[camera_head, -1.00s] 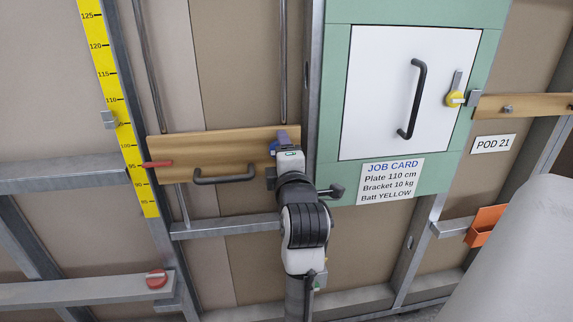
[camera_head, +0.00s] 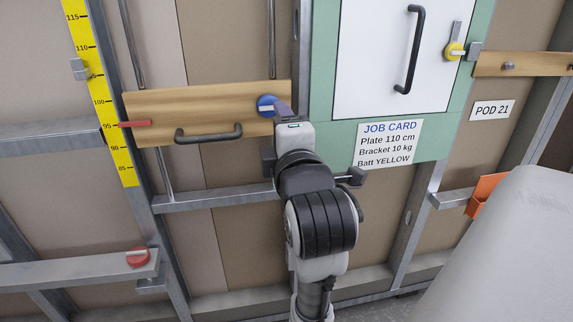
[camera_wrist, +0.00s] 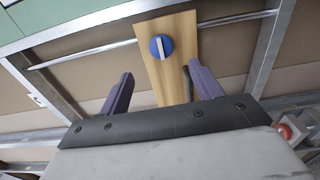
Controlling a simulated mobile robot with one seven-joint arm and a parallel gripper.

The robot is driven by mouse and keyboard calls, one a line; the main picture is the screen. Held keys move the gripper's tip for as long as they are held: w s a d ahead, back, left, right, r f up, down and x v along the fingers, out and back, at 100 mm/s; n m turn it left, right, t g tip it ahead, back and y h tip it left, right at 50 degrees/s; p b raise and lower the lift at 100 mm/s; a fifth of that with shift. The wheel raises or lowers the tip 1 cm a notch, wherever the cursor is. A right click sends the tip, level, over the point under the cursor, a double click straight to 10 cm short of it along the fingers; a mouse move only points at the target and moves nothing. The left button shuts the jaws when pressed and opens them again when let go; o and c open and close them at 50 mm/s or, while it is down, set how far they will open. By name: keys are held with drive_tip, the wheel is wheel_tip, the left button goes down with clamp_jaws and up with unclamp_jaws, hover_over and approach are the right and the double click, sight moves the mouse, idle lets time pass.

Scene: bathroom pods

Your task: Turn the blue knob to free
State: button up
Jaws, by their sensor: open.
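The blue knob (camera_head: 267,105) sits at the right end of a wooden board (camera_head: 200,100), with a pale bar across its face. In the wrist view the blue knob (camera_wrist: 161,47) shows whole, beyond the fingertips and between their lines, with its pale bar nearly upright in that picture. My gripper (camera_head: 283,108) is just to the right of the knob in the head view and partly overlaps its edge. In the wrist view my gripper (camera_wrist: 163,80) has its two purple fingers spread wide with nothing between them. No contact with the knob shows.
The board carries a black handle (camera_head: 208,135) and a red pointer (camera_head: 134,124) at the yellow scale (camera_head: 100,100). A red knob (camera_head: 138,257) is on a lower rail. A white door (camera_head: 375,60) with a yellow knob (camera_head: 454,50) and a job card (camera_head: 388,144) are to the right.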

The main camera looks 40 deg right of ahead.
drive_tip(key=b+v, duration=0.1)
drive_tip(key=v, duration=0.2)
drive_tip(key=shift+s+a, duration=0.15)
idle(0.5)
